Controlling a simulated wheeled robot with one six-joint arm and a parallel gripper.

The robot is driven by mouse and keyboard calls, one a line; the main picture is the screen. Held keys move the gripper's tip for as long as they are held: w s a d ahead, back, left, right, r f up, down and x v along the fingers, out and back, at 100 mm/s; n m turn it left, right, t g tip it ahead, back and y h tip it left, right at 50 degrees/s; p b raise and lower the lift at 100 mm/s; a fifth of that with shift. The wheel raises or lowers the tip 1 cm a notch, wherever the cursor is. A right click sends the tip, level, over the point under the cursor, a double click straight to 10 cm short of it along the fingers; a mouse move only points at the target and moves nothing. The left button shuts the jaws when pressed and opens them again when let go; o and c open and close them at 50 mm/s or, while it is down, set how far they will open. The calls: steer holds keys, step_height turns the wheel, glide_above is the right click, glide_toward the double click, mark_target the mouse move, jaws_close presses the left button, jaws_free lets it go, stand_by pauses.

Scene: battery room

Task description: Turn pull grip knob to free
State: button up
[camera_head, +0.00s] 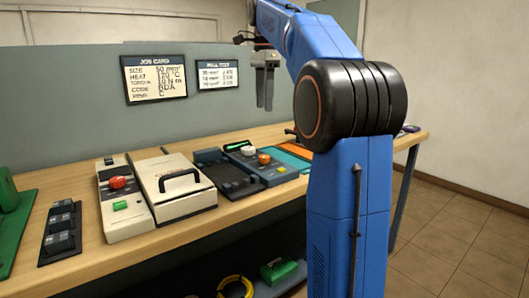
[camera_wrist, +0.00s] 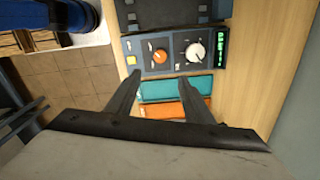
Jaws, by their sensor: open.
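A dark grey-blue control unit (camera_head: 268,168) lies on the bench, with an orange knob (camera_head: 264,159), a white knob (camera_head: 248,150) and a yellow button (camera_head: 281,170). In the wrist view the orange knob (camera_wrist: 160,56) has a small marked scale beside it, and the larger white dial knob (camera_wrist: 195,52) is to its right. I cannot read which one is the pull grip knob. My gripper (camera_head: 264,103) hangs fingers down above the bench, apart from the unit. In the wrist view my gripper (camera_wrist: 160,79) is open and empty, its fingertips below the knobs.
Teal (camera_wrist: 175,89) and orange (camera_wrist: 176,109) pads lie beside the unit. A black-handled white box (camera_head: 178,187), a box with a red knob (camera_head: 118,183) and a black switch block (camera_head: 62,232) stand to the left. A grey panel (camera_head: 60,95) rises behind the bench.

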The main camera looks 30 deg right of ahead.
mark_target(264, 156)
step_height(264, 156, down, 17)
steer(key=shift+f, duration=0.15)
stand_by(0.5)
steer(key=c, duration=1.1)
steer(key=shift+o, duration=0.2)
steer(key=shift+n, duration=0.3)
steer(key=n, duration=0.5)
steer(key=shift+n, duration=0.3)
steer(key=n, duration=1.1)
steer(key=shift+w+n, duration=0.1)
steer(key=shift+n, duration=0.2)
